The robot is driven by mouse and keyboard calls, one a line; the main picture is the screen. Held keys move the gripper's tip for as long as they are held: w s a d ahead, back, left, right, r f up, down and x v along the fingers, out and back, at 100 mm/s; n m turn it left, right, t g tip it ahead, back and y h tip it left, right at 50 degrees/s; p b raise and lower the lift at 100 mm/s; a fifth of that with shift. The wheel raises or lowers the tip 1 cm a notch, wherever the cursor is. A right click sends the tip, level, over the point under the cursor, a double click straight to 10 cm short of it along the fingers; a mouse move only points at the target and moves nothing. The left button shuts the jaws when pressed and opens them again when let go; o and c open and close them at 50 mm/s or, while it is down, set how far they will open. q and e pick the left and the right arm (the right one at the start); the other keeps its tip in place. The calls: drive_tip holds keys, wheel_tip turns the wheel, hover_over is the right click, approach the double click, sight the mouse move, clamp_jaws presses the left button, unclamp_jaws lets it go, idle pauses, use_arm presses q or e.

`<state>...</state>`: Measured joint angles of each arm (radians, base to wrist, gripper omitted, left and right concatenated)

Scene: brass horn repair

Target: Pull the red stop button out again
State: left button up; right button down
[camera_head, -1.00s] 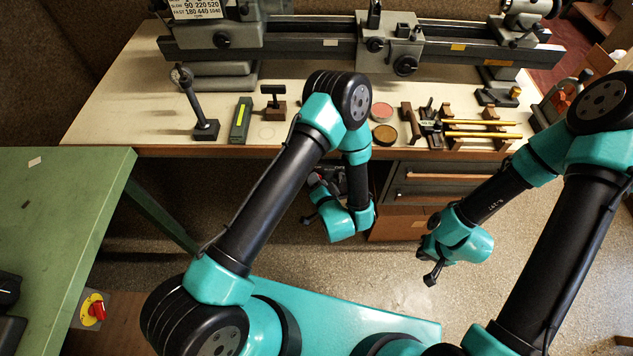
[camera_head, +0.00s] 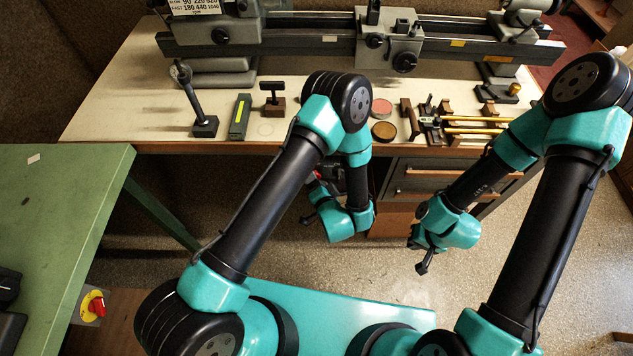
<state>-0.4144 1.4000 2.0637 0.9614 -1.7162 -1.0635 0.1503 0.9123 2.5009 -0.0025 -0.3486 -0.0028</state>
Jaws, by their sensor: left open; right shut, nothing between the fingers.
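A small red part (camera_head: 317,175) shows at the front of the lathe bench, beside my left forearm. It may be the stop button, but my arm hides much of it and I cannot tell if it is in or out. My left gripper (camera_head: 308,219) is open and hangs just below and left of that red part, in front of the bench. My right gripper (camera_head: 422,268) is shut and empty, over the open floor right of centre, well away from the red part.
A red knob on a yellow plate (camera_head: 94,305) sits by the green table (camera_head: 70,185) at left. The lathe bench (camera_head: 120,110) carries a lathe and several tools. Wooden drawers (camera_head: 455,172) are under it. Open floor lies around my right gripper.

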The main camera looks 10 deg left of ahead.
use_arm(q)
drive_tip(key=v, duration=1.2)
idle(0.6)
drive_tip(key=w+a+f+n+g+h, duration=0.45)
drive_tip(key=a+f+g+h, duration=0.2)
drive_tip(key=a, duration=0.25)
drive_tip(key=s+a+r+n+g+h, duration=0.2)
drive_tip(key=s+a+n+g+h, duration=0.1)
drive_tip(key=s+a+g, duration=0.3)
drive_tip(key=s+a+h, duration=0.1)
drive_tip(key=s+a, duration=0.1)
drive_tip(key=a, duration=0.1)
drive_tip(key=shift+a+h, duration=0.3)
drive_tip(key=shift+h, duration=0.05)
drive_tip(key=shift+s+g, duration=0.1)
drive_tip(key=shift+g, duration=0.15)
